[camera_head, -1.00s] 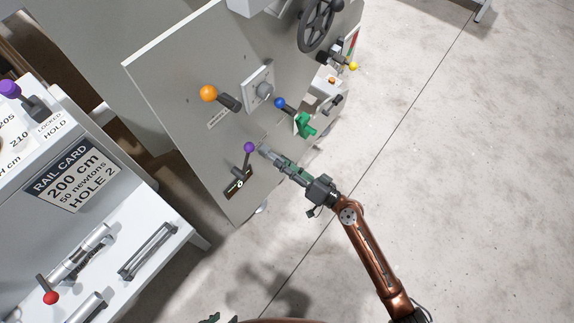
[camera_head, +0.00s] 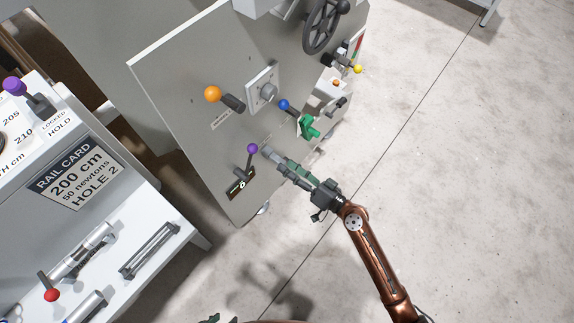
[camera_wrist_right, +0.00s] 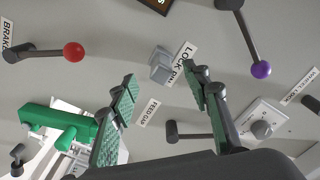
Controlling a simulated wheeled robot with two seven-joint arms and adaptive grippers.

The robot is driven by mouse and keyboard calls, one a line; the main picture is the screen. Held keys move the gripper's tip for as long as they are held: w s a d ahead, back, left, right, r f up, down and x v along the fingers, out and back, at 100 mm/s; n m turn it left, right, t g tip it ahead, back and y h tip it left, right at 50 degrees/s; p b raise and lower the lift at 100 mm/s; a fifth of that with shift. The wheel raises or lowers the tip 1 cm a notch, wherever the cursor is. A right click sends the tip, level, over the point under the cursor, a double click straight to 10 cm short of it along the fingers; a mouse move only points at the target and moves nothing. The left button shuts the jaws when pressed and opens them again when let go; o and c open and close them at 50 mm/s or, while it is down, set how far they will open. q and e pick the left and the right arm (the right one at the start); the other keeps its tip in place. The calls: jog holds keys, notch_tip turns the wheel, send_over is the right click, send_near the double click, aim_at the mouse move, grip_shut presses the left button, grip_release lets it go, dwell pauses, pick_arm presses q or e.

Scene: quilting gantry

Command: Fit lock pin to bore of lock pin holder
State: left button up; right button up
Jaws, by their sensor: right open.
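A small grey fitting (camera_wrist_right: 160,66) stands on the grey panel beside the LOCK PIN label (camera_wrist_right: 180,64) in the right wrist view. I take it for the lock pin holder; I cannot make out its bore or a separate lock pin. My right gripper (camera_wrist_right: 159,66) is open, its green-padded fingers pointing at the panel with the fitting seen between their tips. Contact cannot be told. In the head view my right gripper (camera_head: 287,163) is close to the panel, near the purple-knobbed lever (camera_head: 252,149). A dark green bit of my left gripper (camera_head: 211,319) shows at the bottom edge.
The panel (camera_head: 175,85) also carries an orange knob (camera_head: 213,94), a blue knob (camera_head: 284,104), a green handle (camera_head: 308,127) and a handwheel (camera_head: 320,28). A white bench (camera_head: 150,210) with a rail card stands left.

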jog(key=v, duration=1)
jog(key=shift+s+d, duration=0.15)
